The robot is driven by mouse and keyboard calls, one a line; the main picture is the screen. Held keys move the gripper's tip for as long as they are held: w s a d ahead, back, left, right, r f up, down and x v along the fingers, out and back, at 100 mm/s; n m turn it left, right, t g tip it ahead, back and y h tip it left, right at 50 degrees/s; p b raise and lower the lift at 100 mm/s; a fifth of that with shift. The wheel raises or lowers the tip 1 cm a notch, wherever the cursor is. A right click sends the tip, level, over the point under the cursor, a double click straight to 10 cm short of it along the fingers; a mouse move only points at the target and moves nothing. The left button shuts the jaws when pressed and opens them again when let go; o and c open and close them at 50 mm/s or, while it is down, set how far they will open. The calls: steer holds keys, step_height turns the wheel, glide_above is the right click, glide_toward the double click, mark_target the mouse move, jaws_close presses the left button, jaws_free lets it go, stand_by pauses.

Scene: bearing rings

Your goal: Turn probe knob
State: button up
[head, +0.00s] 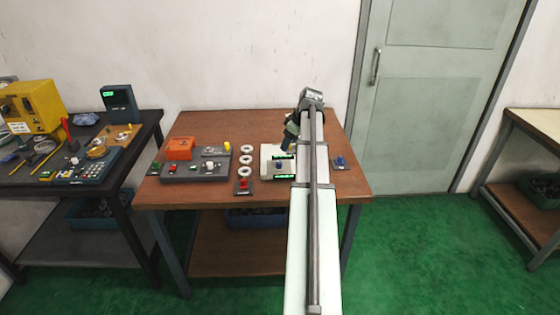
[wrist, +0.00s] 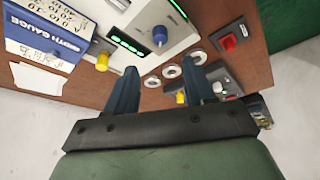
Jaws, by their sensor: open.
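A pale gauge unit (head: 266,158) with a blue knob (head: 279,165) and green displays stands on the brown workbench. In the wrist view the blue knob (wrist: 160,36) sticks out of the unit's pale face (wrist: 182,30), beside a lit green display (wrist: 128,45). A yellow knob (wrist: 103,61) shows at the unit's edge. I cannot tell by label which one is the probe knob. My gripper (wrist: 160,68) is open, with nothing visible between its fingers, and apart from the blue knob. In the head view it (head: 290,135) is over the back of the unit, partly hidden by my arm.
Several bearing rings (head: 246,160) lie in a row left of the unit, with a red switch (head: 243,185) in front. A grey control panel (head: 195,172) and orange box (head: 179,148) stand further left. The bench's back left is clear.

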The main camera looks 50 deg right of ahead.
mark_target(279, 162)
steer(key=x, duration=1.1)
steer(key=shift+f, duration=0.2)
jaws_close()
